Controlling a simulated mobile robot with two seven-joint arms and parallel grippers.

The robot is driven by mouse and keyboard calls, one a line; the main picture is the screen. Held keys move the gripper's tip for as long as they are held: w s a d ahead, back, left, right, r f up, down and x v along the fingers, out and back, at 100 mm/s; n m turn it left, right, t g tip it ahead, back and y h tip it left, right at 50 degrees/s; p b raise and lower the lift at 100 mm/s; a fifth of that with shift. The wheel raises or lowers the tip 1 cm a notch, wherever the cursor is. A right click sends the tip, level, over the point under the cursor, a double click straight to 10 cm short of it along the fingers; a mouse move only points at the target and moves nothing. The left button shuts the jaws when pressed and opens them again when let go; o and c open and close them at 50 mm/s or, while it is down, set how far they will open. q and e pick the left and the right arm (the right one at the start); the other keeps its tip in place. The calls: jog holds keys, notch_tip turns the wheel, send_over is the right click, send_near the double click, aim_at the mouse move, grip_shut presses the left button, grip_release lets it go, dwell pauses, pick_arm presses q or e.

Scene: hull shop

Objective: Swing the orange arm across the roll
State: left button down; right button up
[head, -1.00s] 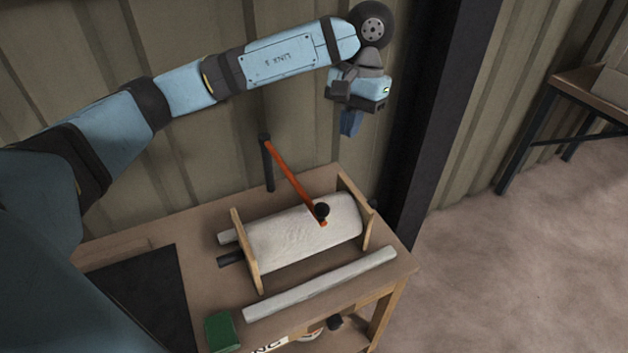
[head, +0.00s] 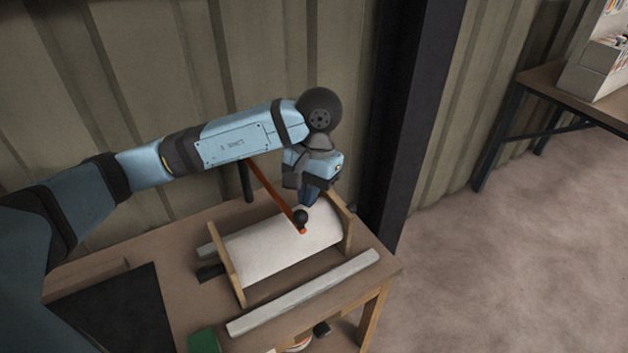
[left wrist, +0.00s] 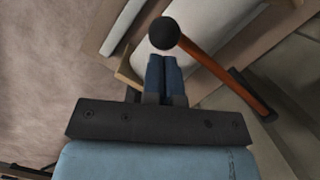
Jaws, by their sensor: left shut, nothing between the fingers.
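The orange arm (head: 272,190) runs from a dark post (head: 248,184) behind the roll to a black knob (head: 300,217) above the white roll (head: 270,250). The roll lies in a wooden cradle (head: 222,262). My left gripper (head: 309,203) is shut and empty, pointing down just behind and right of the knob. In the left wrist view, my blue fingers (left wrist: 166,72) are together, with the knob (left wrist: 164,33) just beyond their tips and the orange arm (left wrist: 215,68) to their right. I cannot tell whether they touch the knob. My right gripper is out of view.
A long pale bar (head: 305,292) lies on the wooden bench (head: 185,265) in front of the cradle. A dark mat (head: 115,310) and a green block (head: 203,341) are at the left and front. A corrugated wall (head: 180,90) and a dark column (head: 412,120) stand behind.

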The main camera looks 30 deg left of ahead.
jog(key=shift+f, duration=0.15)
pick_arm(q)
jog(key=shift+s+a+f+b, duration=0.1)
jog(key=shift+s+a+b, duration=0.15)
jog(key=shift+s+b, duration=0.3)
jog(key=shift+s+a+f+b, duration=0.1)
jog(key=shift+s+a+b, duration=0.15)
jog(key=shift+s+b, duration=0.25)
jog(key=shift+r, duration=0.2)
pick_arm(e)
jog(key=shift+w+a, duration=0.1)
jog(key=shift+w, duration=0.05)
